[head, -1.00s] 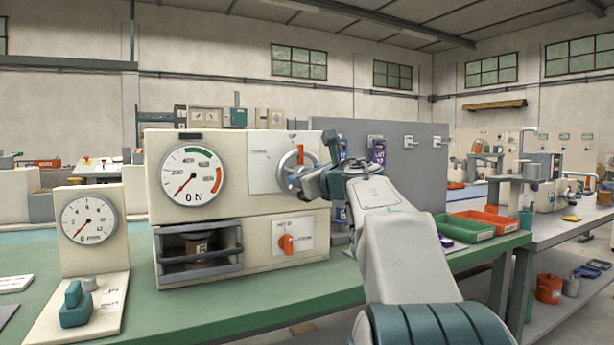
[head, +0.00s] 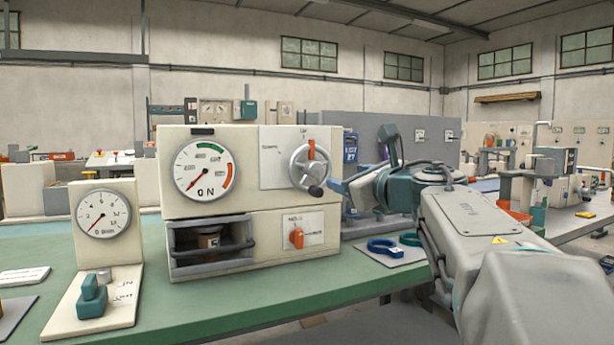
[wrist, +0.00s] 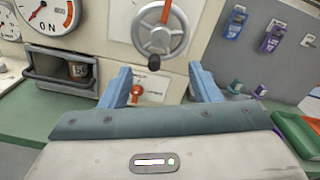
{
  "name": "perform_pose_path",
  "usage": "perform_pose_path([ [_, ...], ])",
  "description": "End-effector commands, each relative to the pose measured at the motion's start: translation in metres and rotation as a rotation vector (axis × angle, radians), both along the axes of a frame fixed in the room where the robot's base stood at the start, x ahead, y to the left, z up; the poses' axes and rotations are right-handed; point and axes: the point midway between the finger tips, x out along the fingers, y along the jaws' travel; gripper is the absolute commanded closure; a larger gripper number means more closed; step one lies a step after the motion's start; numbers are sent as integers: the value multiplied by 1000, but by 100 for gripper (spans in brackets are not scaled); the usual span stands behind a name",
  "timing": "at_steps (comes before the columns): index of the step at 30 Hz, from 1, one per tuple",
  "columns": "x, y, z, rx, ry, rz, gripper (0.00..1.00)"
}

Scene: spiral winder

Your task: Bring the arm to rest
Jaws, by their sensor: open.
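My gripper (head: 345,189) is in front of the right side of the cream winder machine (head: 240,225), just right of its round handwheel (head: 310,167). In the wrist view the two blue fingers (wrist: 160,85) stand wide apart with nothing between them. The handwheel (wrist: 160,28) with its red mark and dark knob lies beyond the fingertips, apart from them. The orange knob (head: 296,237) on the lower panel also shows between the fingers in the wrist view. My arm reaches in from the lower right.
A small gauge stand (head: 104,215) with a teal lever (head: 92,295) is at the left on the green bench (head: 240,310). Blue and green rings (head: 384,247) lie right of the machine. A grey board (head: 440,165) with hanging tags stands behind my gripper. The bench front is clear.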

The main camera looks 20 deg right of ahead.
Motion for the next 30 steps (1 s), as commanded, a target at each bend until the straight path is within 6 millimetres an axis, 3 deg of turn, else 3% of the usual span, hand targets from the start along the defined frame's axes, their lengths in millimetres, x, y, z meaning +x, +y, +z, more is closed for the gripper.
perform_pose_path([
  [10,0,0,0,1,0,0,44],
  [14,2,2,11,75,-15,-13,44],
  [17,5,3,29,253,-42,-50,44],
  [22,7,5,51,751,-91,-159,44],
  [26,4,8,50,1152,-107,-269,44],
  [30,-6,18,34,1568,-105,-425,44],
])
